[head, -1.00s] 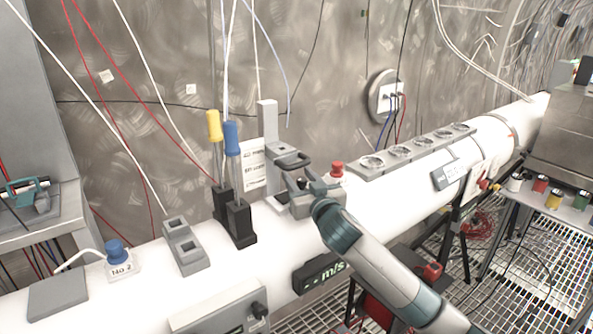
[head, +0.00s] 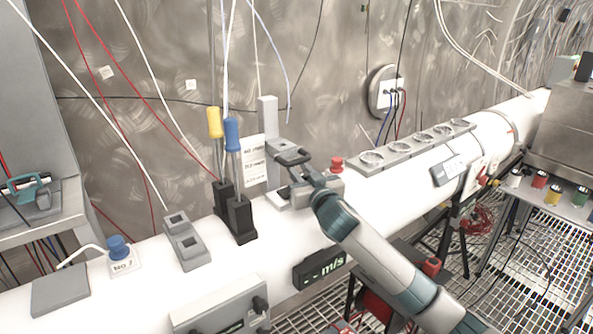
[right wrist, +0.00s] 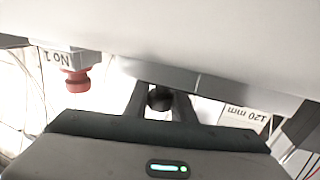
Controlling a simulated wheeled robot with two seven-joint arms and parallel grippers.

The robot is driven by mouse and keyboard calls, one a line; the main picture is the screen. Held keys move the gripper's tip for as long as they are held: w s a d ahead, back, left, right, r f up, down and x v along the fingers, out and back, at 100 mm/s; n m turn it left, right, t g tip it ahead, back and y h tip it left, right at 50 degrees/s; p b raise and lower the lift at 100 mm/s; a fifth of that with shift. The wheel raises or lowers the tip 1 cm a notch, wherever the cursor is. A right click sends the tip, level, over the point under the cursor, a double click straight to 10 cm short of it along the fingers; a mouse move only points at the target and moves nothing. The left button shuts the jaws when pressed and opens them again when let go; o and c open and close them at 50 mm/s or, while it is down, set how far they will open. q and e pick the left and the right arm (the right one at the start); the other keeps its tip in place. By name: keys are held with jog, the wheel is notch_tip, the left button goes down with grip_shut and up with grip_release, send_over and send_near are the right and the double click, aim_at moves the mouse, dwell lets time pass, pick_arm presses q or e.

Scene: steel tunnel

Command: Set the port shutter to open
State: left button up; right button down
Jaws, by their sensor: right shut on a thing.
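The port shutter is a grey fitting on the white pipe; its upright grey plate (head: 268,125) stands in front of the wall. In the right wrist view a round black knob (right wrist: 160,98) shows between the fingers, below a pale grey edge. My right gripper (head: 298,178) is at the fitting's base, just right of the upright plate. Its fingers (right wrist: 160,103) are shut on the knob. The gripper hides the knob and part of the base in the head view. My left gripper is not in view.
A red button (head: 336,164) sits close right of the gripper, and it also shows in the right wrist view (right wrist: 76,82). Yellow-handled (head: 214,122) and blue-handled (head: 232,135) levers stand left of the shutter. A row of round sockets (head: 420,142) lies farther right on the pipe.

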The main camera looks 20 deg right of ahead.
jog(key=d, duration=0.1)
jog(key=w+d, duration=0.1)
jog(key=d, duration=0.1)
jog(key=shift+w+d, duration=0.15)
jog(key=shift+d, duration=0.15)
jog(key=shift+a+r, duration=0.1)
jog(key=c, duration=1.9)
grip_release()
jog(key=o, duration=0.4)
jog(key=shift+d, duration=0.2)
jog(key=shift+a, duration=0.1)
